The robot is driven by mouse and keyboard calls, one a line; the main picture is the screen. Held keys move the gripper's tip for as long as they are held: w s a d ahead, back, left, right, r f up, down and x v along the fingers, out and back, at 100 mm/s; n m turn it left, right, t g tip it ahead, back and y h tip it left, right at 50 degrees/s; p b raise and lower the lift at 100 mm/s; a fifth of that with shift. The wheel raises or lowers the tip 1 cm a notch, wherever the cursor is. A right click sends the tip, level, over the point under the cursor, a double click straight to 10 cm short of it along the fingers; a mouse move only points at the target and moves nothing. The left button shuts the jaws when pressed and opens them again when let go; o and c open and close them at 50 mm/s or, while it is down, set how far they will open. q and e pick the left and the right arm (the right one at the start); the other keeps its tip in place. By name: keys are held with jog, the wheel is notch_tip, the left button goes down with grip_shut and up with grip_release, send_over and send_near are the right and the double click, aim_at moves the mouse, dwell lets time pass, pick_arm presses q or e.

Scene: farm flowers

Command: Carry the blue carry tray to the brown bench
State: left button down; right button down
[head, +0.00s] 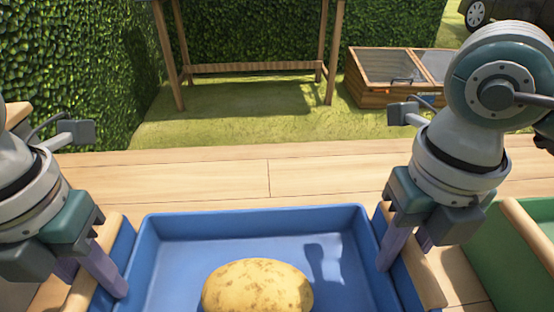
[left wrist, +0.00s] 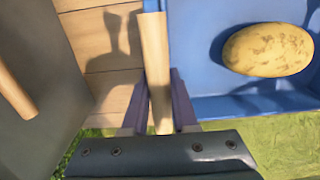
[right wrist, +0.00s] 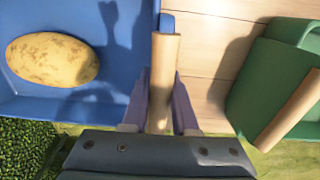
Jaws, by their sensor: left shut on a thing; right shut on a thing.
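The blue carry tray (head: 255,222) is at the bottom middle of the head view, with a wooden handle on each side and a potato (head: 257,287) lying in it. My left gripper (head: 95,278) is shut on the tray's left handle, which shows between the fingers in the left wrist view (left wrist: 155,75). My right gripper (head: 405,250) is shut on the right handle, which shows in the right wrist view (right wrist: 163,80). The tray's near edge is cut off in the head view. I cannot tell whether the tray rests on the table or hangs just above it.
The wooden table (head: 230,170) has a bare strip behind the tray. A green tray (head: 520,240) with a wooden handle stands close on the right. Beyond, on grass, are a wooden-legged stand (head: 255,67) and a glazed wooden cold frame (head: 375,98). Hedges (head: 75,75) close the left and back.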

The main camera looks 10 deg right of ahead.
pick_arm(q)
jog(key=c, duration=0.7)
grip_release()
jog(key=shift+f, duration=0.1)
pick_arm(e)
jog(key=c, duration=0.7)
grip_release()
jog(key=shift+f, duration=0.1)
pick_arm(q)
notch_tip(320, 180, up, 12)
jog(key=shift+f, duration=0.2)
jog(key=shift+r, duration=0.2)
pick_arm(e)
notch_tip(320, 180, up, 12)
jog(key=shift+r, duration=0.1)
